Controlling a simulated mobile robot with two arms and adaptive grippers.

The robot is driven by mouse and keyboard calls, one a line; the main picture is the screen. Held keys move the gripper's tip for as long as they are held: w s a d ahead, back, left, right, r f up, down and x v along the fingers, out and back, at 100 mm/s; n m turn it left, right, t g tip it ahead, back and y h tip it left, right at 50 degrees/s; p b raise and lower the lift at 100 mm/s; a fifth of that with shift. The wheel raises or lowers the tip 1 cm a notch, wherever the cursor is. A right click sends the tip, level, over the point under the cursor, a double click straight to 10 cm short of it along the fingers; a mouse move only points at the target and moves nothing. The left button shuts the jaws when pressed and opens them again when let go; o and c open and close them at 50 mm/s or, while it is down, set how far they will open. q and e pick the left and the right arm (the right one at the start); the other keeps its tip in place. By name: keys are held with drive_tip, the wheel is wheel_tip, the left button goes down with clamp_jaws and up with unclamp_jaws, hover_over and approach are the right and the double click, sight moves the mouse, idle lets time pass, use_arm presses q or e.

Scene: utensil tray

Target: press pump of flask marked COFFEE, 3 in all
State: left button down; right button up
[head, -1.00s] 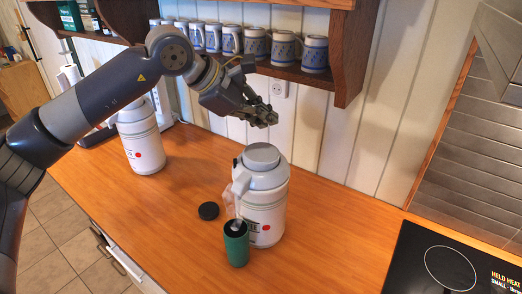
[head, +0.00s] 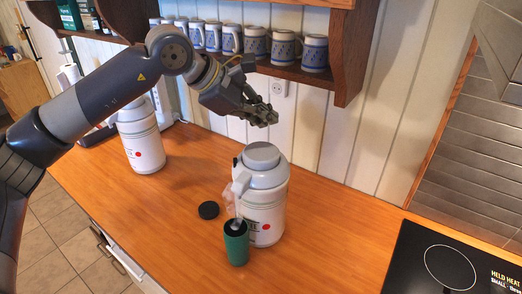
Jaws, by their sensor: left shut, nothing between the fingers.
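A white pump flask (head: 268,205) with a grey round pump top (head: 262,156) stands upright on the wooden counter. Its label is mostly hidden; only the last letters and a red dot show. A green cup (head: 236,243) stands under its spout, in front of it. A second white flask (head: 143,146) stands at the back left, partly behind my left arm; its label is mostly hidden. My left gripper (head: 268,118) is shut and empty, in the air above the nearer flask's pump top, clear of it. My right gripper is not in view.
A black lid (head: 208,210) lies on the counter (head: 330,235) left of the green cup. A black hob (head: 450,268) is at the right. A wooden shelf (head: 300,73) with several blue-and-white mugs hangs above the back. The counter between flask and hob is clear.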

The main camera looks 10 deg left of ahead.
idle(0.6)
use_arm(q)
drive_tip(key=shift+r+m+y, duration=0.1)
drive_tip(key=shift+m+y, duration=0.4)
drive_tip(key=shift+m, duration=0.4)
drive_tip(key=r+m+t+y, duration=0.1)
drive_tip(key=m, duration=0.2)
drive_tip(key=a+r+m+t+y+p, duration=0.1)
drive_tip(key=m, duration=0.2)
drive_tip(key=r+m+y, duration=0.1)
drive_tip(key=m+y, duration=0.1)
drive_tip(key=m, duration=0.1)
drive_tip(key=shift+w+a+r+t+p, duration=0.25)
drive_tip(key=shift+w+r+t+p, duration=0.1)
drive_tip(key=shift+t+p, duration=0.05)
drive_tip(key=shift+f, duration=0.1)
drive_tip(key=b, duration=0.5)
hover_over(257, 150)
wheel_tip(257, 150, down, 8)
drive_tip(key=shift+r, duration=0.1)
drive_tip(key=shift+f, duration=0.45)
